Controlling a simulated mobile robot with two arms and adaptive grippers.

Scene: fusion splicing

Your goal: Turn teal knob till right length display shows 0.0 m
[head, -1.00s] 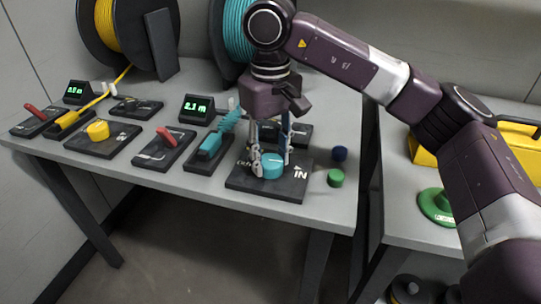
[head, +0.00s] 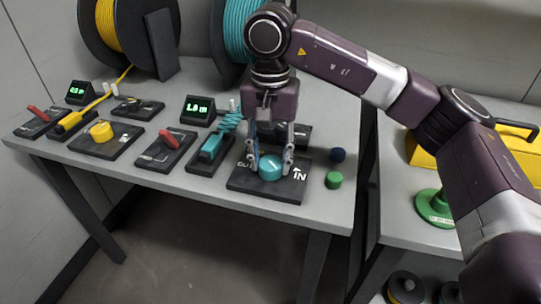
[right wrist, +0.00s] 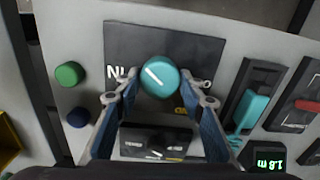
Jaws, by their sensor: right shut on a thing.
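The teal knob (head: 270,167) stands on a dark plate (head: 240,184) marked OUT and IN. My right gripper (head: 271,171) points down over it, shut on the knob with one finger on each side. In the right wrist view, the knob (right wrist: 160,77) has a white pointer line slanting to the upper left, with the fingertips (right wrist: 158,100) at its sides. The right length display (head: 198,109) glows green; in the right wrist view this display (right wrist: 268,160) reads about 1.8 m. My left gripper is not in view.
A teal clamp (head: 211,147) with coiled teal cable and a red lever (head: 170,138) lie left of the knob plate. A green cap (head: 334,180) and a blue cap (head: 338,155) stand close on its right. The left display (head: 77,92) reads about 0.0 m.

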